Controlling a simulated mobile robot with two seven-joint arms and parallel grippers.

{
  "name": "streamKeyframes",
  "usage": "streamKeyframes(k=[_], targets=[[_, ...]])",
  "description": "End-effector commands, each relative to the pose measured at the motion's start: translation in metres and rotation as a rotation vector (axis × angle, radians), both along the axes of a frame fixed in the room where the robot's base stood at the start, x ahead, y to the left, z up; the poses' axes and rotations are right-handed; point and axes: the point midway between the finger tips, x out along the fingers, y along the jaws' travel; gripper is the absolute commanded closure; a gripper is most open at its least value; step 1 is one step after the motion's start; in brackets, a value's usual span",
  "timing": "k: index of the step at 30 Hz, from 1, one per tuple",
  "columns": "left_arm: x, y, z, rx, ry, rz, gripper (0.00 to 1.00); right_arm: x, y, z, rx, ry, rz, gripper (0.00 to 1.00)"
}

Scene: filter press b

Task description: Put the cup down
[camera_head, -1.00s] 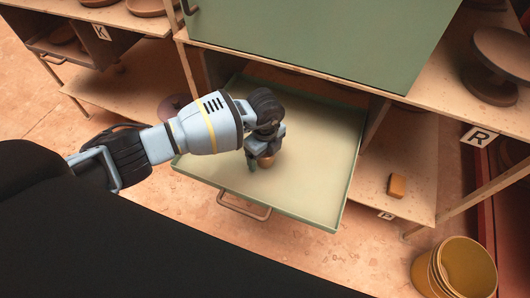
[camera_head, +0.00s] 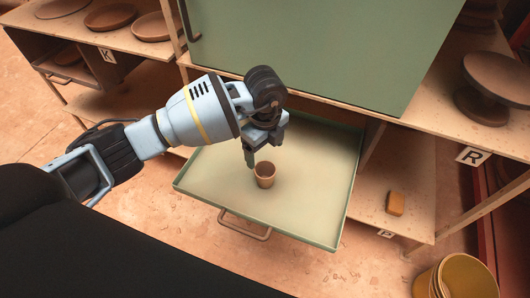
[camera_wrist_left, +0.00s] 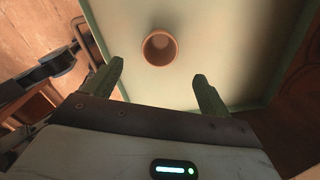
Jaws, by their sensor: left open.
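The cup (camera_head: 265,175) is small, brown and round. It stands upright on the pale floor of the pulled-out green drawer (camera_head: 196,187). My left gripper (camera_head: 250,158) is just behind and above the cup, apart from it. In the left wrist view the two fingers (camera_wrist_left: 160,92) are spread wide with nothing between them, and the cup (camera_wrist_left: 160,47) lies beyond their tips, on the drawer floor. My right gripper does not show.
A green cabinet panel (camera_head: 320,45) rises behind the drawer. A yellow bucket (camera_head: 462,279) stands at the lower right. The drawer floor around the cup is clear.

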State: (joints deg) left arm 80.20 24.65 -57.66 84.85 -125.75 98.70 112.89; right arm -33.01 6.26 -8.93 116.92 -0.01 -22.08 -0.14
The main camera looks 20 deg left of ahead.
Motion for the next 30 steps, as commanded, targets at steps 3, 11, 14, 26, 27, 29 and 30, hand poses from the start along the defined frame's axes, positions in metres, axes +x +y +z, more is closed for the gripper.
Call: streamKeyframes(k=[3, 11, 14, 26, 27, 29, 30], targets=[[0.0, 0.0, 0.001, 0.0, 0.0, 0.0, 0.18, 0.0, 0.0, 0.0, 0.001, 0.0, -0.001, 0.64], [0.0, 0.0, 0.0, 0.0, 0.0, 0.0, 0.18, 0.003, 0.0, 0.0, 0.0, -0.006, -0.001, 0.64], [-0.004, -0.005, -0.004, -0.021, 0.011, -0.013, 0.18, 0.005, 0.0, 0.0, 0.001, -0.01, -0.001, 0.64], [-0.135, -0.161, -0.041, -0.927, 0.153, -0.261, 0.18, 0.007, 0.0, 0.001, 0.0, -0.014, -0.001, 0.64], [-0.146, -0.173, -0.036, -1.037, 0.142, -0.248, 0.18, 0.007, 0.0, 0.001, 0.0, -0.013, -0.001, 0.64], [-0.159, -0.188, -0.026, -1.198, 0.114, -0.212, 0.18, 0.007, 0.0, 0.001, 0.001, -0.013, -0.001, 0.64], [-0.166, -0.195, -0.018, -1.297, 0.088, -0.175, 0.18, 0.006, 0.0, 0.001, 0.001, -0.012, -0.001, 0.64]])
